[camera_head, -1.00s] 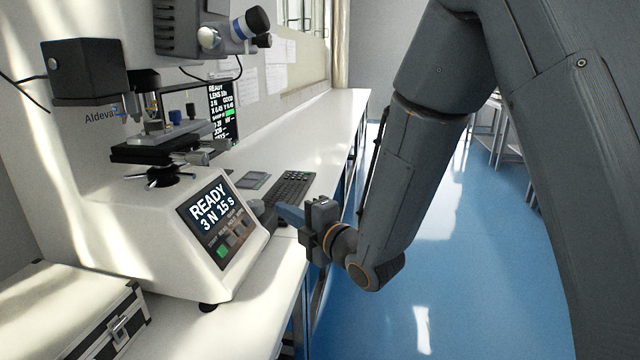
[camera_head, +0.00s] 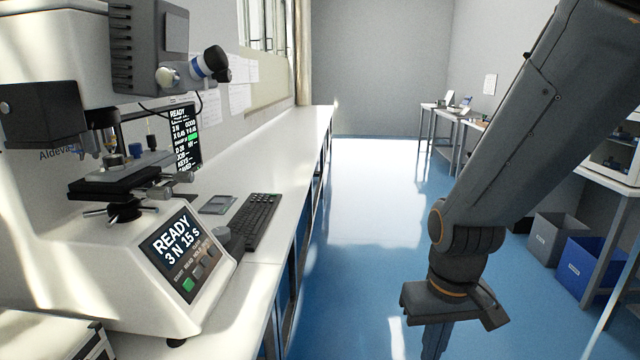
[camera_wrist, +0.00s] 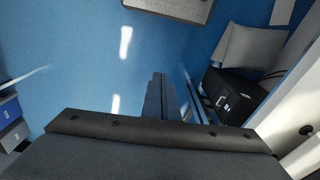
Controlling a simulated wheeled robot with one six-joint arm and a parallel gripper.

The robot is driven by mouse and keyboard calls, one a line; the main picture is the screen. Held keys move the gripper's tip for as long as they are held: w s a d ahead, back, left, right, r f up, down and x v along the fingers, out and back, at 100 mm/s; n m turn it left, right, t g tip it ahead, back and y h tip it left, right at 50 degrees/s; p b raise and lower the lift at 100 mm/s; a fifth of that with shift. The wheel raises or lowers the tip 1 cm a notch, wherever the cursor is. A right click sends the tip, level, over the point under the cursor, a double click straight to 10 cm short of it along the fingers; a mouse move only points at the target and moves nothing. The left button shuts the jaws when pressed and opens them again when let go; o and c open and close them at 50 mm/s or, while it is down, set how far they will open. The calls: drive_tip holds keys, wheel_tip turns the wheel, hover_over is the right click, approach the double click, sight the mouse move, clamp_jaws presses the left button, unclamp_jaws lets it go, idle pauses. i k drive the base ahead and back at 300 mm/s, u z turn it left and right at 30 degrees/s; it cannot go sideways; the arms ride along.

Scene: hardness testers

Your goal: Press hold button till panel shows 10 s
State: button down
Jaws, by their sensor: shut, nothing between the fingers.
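The hardness tester (camera_head: 130,290) stands on the white bench at the left in the head view. Its tilted panel (camera_head: 172,246) reads READY, 3 N 15 s. Below the text is a row of small buttons (camera_head: 196,270), one of them green; their labels are too small to read surely. My gripper (camera_head: 436,345) is shut and empty, pointing down over the blue floor, well to the right of the bench and apart from the panel. Its fingers also show in the wrist view (camera_wrist: 160,98), with blue floor beneath. The fingertips run near the bottom edge of the head view.
A keyboard (camera_head: 250,221) and a flat grey device (camera_head: 218,204) lie on the bench. A monitor (camera_head: 184,140) stands behind the tester. A blue bin (camera_head: 590,268) and a grey bin (camera_head: 553,240) stand at the right. The floor between is clear.

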sight(205, 260)
drive_tip(key=u, duration=1.35)
